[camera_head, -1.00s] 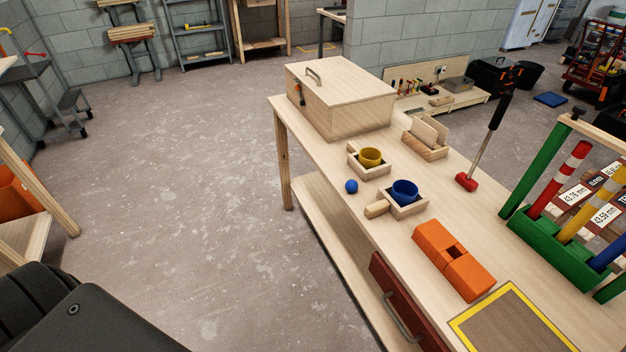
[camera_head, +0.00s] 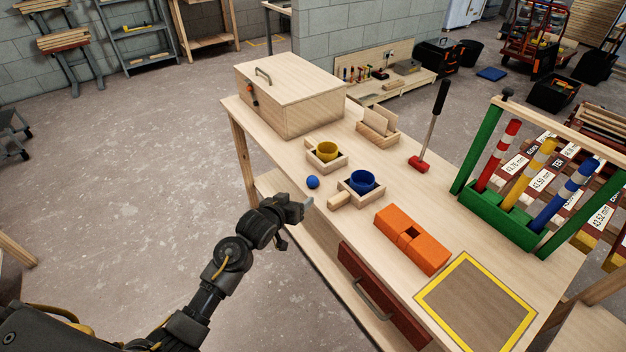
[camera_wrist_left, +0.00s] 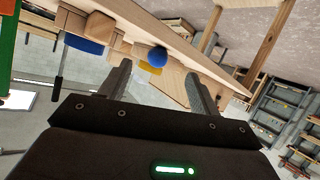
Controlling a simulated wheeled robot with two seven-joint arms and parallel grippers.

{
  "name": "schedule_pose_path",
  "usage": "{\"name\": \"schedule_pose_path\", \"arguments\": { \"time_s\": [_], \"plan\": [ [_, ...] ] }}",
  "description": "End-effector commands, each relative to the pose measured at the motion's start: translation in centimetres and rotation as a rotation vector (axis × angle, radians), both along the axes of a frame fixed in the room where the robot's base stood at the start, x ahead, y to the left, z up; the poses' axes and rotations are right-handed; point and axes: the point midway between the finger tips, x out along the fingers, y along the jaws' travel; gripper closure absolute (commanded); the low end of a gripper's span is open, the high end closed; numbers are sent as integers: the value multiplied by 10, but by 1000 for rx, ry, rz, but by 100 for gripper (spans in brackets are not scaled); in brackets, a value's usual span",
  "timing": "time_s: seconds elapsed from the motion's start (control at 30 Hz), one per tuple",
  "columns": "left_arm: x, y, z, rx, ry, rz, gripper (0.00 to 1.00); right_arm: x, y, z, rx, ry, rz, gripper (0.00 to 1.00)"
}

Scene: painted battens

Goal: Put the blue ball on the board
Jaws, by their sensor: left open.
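The blue ball (camera_head: 313,182) rests on the wooden workbench near its left edge, beside two small wooden trays. It also shows in the left wrist view (camera_wrist_left: 157,56), beyond and between my fingers, apart from them. My left gripper (camera_head: 296,222) is open and empty, beside the bench's left edge, in front of the ball. It also shows in the left wrist view (camera_wrist_left: 160,85). A brown board with a yellow border (camera_head: 477,305) lies flat at the near end of the bench, with nothing on it. My right gripper is not in view.
The trays hold a yellow cup (camera_head: 327,151) and a blue cup (camera_head: 362,181). An orange block (camera_head: 412,240) lies between them and the board. A hammer (camera_head: 430,130) stands upright. A green rack (camera_head: 505,215) with coloured posts stands right. A wooden box (camera_head: 290,95) sits at the back.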

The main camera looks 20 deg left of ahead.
Motion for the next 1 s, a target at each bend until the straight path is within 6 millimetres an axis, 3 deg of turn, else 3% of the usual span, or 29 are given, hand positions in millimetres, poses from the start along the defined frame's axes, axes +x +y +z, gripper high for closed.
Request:
{"name": "schedule_pose_path", "arguments": {
  "time_s": [0.1,0.2,0.6,1.0],
  "plan": [
    [4,-2,21,-10,-29,-1,37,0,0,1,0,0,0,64],
    [5,-2,24,-11,-33,-2,37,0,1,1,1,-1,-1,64],
    [50,-11,4,-11,-32,-1,37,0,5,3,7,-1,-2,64],
    [68,-12,-4,-10,-31,-1,37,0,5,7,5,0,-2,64]
  ]
}}
